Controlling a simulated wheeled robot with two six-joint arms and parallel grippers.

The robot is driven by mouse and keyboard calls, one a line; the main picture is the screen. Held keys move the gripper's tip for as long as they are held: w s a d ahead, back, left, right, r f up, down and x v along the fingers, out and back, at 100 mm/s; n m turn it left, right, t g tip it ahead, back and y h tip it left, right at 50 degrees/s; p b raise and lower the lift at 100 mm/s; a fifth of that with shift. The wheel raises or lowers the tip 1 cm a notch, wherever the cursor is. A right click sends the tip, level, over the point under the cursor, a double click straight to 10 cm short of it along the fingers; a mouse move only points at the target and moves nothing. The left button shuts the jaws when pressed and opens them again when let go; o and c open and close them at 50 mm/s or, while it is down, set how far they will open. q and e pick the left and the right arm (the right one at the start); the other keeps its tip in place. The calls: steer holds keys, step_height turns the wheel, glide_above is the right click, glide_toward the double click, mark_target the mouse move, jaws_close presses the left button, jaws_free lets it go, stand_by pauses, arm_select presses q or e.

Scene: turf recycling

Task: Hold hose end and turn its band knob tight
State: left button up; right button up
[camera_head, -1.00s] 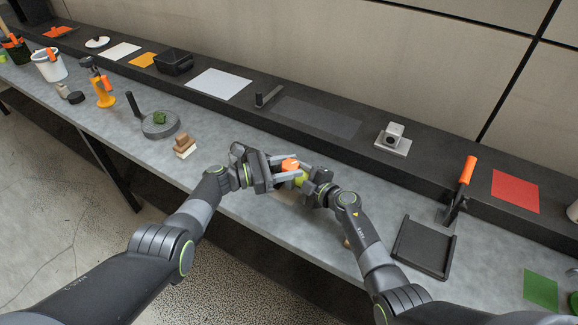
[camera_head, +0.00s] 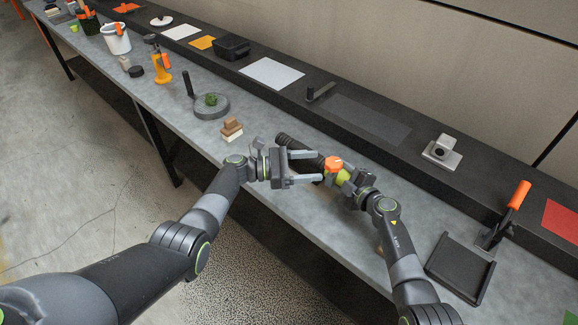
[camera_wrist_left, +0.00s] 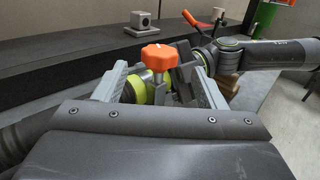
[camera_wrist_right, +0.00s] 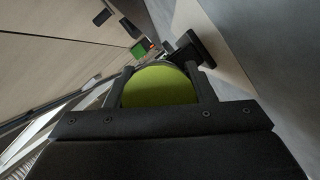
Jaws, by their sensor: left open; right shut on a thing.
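The hose end has a black ribbed hose (camera_head: 296,146) and a yellow-green end (camera_head: 345,177). An orange band knob (camera_head: 333,164) stands on top of its band. My right gripper (camera_head: 350,182) is shut on the yellow-green end, which fills the space between its fingers in the right wrist view (camera_wrist_right: 160,86). My left gripper (camera_head: 318,166) is open, its fingers pointing right toward the knob. In the left wrist view the orange knob (camera_wrist_left: 164,57) lies beyond and between the spread fingertips, apart from them. Part of the hose is hidden behind my left gripper.
A brown and cream brush (camera_head: 232,130) and a round grey plate with a post (camera_head: 212,108) stand left on the grey bench. A black tray (camera_head: 460,265) lies at the right. A raised dark ledge (camera_head: 400,150) runs behind the hose.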

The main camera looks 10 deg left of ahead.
arm_select(q)
steer(key=a, duration=0.3)
steer(key=s+a, duration=0.1)
steer(key=a, duration=0.1)
steer(key=shift+a, duration=0.4)
steer(key=shift+s, duration=0.1)
